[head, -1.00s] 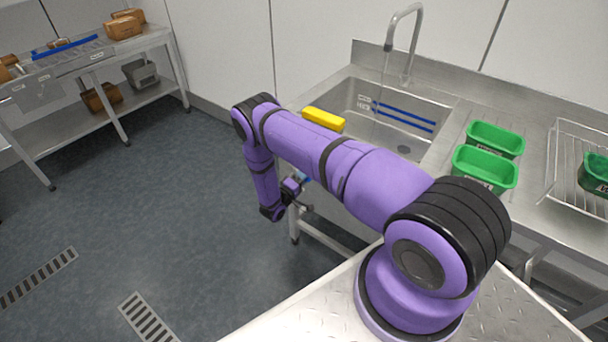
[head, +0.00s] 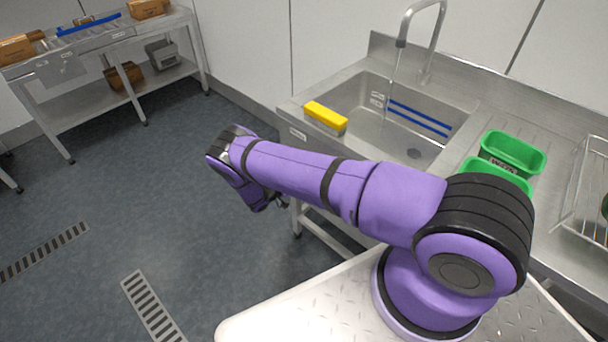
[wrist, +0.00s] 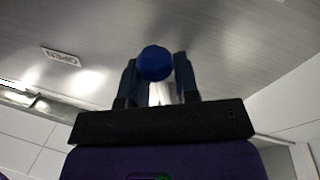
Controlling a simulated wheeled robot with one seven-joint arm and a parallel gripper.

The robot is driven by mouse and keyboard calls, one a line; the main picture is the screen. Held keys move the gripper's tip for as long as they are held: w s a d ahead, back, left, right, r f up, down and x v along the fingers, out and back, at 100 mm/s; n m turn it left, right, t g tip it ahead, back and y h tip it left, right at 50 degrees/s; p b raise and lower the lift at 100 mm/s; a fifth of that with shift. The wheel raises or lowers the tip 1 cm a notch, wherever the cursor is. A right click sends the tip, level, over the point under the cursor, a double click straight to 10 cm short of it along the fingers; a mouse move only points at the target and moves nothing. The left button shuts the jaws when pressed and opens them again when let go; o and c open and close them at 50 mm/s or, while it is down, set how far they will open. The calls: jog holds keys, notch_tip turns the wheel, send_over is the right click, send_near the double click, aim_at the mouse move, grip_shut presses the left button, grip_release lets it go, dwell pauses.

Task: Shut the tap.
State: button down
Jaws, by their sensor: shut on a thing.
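The tap's curved spout (head: 440,38) stands at the back of the steel sink (head: 362,88). A thin, faint stream seems to hang below its mouth. In the wrist view a round blue knob (wrist: 155,62) sits between the two fingers of my gripper (wrist: 158,84), which is shut on it. A brushed steel surface lies behind the knob. A label reading OPEN (wrist: 61,57), upside down, is on that steel to the left. In the head view my forearm hides the knob and most of the gripper, low in front of the sink.
A yellow block (head: 325,117) lies on the sink's front left rim. Green tubs (head: 513,152) and a wire rack (head: 585,190) stand on the drainboard at right. A steel shelf (head: 110,62) is at the back left. The floor at left is clear, with drain grates (head: 150,308).

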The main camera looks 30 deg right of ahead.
jog(key=shift+w+a+f+m+y, duration=0.15)
jog(key=shift+w+m, duration=0.25)
jog(key=shift+m, duration=0.45)
jog(key=shift+w+a+f+m+y, duration=0.1)
jog(key=shift+w+a+m+y, duration=0.2)
jog(key=shift+m, duration=0.5)
jog(key=shift+w+f+m+y, duration=0.1)
jog(key=shift+w+m, duration=0.35)
jog(key=shift+m, duration=0.4)
jog(key=c, duration=0.9)
grip_release()
jog(key=shift+r, duration=0.1)
jog(key=shift+a, duration=0.15)
jog(key=a, duration=0.3)
jog(key=s+a, duration=0.1)
jog(key=a, duration=0.6)
jog(key=shift+s+a, duration=0.25)
jog(key=shift+s, duration=0.05)
